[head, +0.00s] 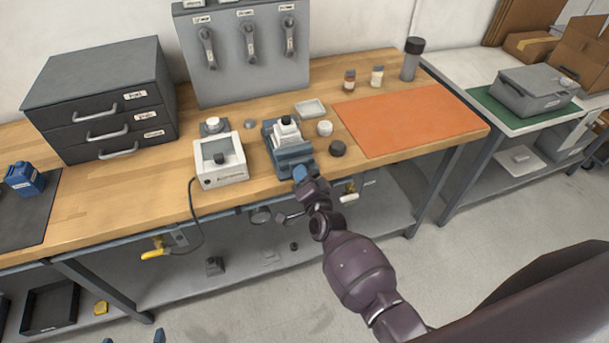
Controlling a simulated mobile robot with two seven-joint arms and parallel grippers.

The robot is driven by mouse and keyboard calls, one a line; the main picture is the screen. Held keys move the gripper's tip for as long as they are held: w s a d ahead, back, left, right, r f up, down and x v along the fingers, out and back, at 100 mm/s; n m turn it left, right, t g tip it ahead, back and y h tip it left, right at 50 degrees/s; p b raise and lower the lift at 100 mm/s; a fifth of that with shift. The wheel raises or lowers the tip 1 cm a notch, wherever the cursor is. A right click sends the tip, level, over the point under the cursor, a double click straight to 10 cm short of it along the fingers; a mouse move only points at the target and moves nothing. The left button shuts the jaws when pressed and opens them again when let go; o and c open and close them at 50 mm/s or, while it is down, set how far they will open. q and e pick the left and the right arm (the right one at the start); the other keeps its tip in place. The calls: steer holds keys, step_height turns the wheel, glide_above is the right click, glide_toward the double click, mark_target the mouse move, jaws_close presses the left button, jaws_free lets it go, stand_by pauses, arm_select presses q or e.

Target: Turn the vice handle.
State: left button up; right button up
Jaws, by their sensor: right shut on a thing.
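The blue vice (290,157) stands at the front edge of the wooden bench, with a white and grey part (287,130) between its jaws. My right gripper (301,176) is at the vice's front, just over the bench edge, with its arm coming up from the lower right. It is shut on the vice handle, which my fingers and wrist mostly hide. Two blue-grey fingertips of my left gripper (133,338) show at the bottom edge, apart and with nothing visible between them.
A white device (220,160) with a cable stands left of the vice. A dark round puck (337,148) and a white jar (325,128) are close on its right. An orange mat (408,120) lies further right. Black drawers (105,100) stand at the left. A lower shelf (240,265) runs below.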

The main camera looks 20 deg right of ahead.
stand_by(0.3)
steer(key=o, duration=0.8)
steer(key=shift+c, duration=0.2)
steer(key=s, duration=1)
steer(key=shift+s+d, duration=0.2)
steer(key=shift+s, duration=0.2)
